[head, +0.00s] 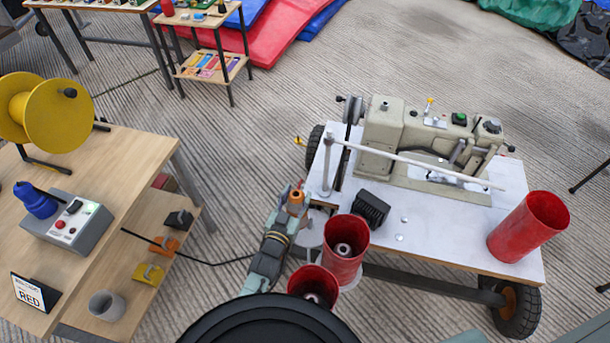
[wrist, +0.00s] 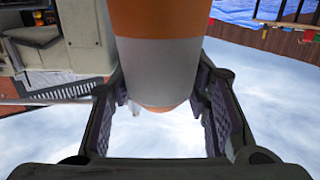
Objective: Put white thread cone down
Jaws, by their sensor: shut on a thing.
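My gripper (wrist: 158,80) is shut around a cylinder-like orange and white piece (wrist: 158,55), with a dark, purple-padded finger on each side. I take this piece to be the thread cone, though its upper part is orange. In the head view my gripper (head: 291,208) is left of the sewing cart, and the orange end of the cone (head: 296,197) shows at its tip. The cone's white part is mostly hidden there. I cannot tell whether its base touches anything.
The white-topped wheeled cart (head: 440,245) carries a sewing machine (head: 425,145) and a red cylinder (head: 528,226). Red open cylinders (head: 345,248) (head: 312,282) stand close to my gripper. A wooden table (head: 110,170) with a yellow spool (head: 55,112) is at left.

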